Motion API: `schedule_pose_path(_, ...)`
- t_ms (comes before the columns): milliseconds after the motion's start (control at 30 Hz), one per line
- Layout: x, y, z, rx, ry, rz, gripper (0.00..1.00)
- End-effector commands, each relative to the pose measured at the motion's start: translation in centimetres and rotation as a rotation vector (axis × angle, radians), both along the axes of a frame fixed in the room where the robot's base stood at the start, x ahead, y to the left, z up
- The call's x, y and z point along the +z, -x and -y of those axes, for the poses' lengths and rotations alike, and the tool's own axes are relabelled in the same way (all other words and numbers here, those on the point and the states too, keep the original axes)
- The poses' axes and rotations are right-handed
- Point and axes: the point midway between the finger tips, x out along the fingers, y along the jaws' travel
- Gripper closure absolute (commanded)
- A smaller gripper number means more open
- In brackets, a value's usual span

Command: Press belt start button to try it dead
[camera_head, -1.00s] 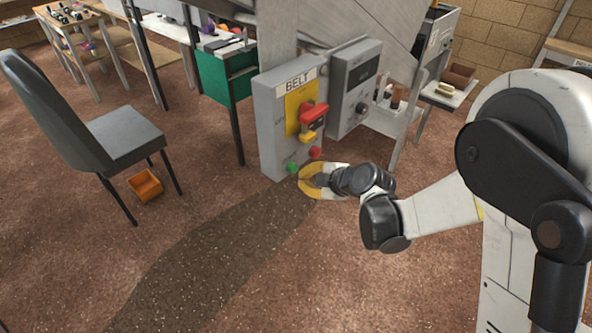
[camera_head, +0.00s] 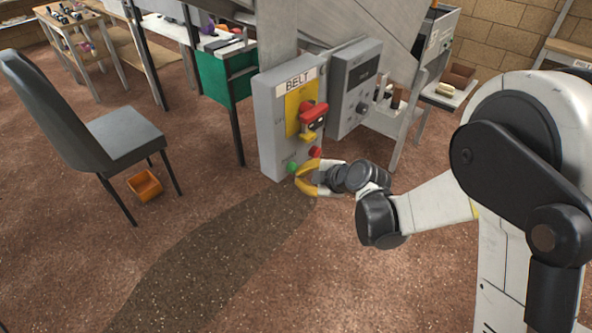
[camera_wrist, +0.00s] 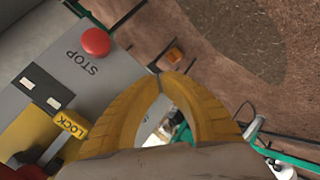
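The grey BELT panel (camera_head: 268,130) stands on the machine's side. Its green button (camera_head: 292,168) is low on the front, with a red button (camera_head: 315,152) to its right. Above them are a red handle (camera_head: 313,112) and a yellow tag (camera_head: 308,136). In the wrist view the red STOP button (camera_wrist: 96,42) and the yellow LOCK tag (camera_wrist: 68,124) show at left; the green button is not visible there. My gripper (camera_head: 297,176) has yellow fingers, tips together and empty in the wrist view (camera_wrist: 158,78). It is right by the green button; I cannot tell whether they touch.
A second grey control box (camera_head: 352,90) with a dark knob is right of the panel. A grey chair (camera_head: 125,140) stands at left, with an orange bin (camera_head: 145,185) on the floor beside it. A green-sided table (camera_head: 222,80) is behind. The carpet in front is clear.

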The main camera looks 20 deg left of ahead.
Motion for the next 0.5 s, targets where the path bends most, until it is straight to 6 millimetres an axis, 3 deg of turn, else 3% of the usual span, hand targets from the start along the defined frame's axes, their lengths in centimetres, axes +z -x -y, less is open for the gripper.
schedule_pose_path(500, -0.01, -0.22, -0.63, 0.001, -0.001, 0.000, 1.00)
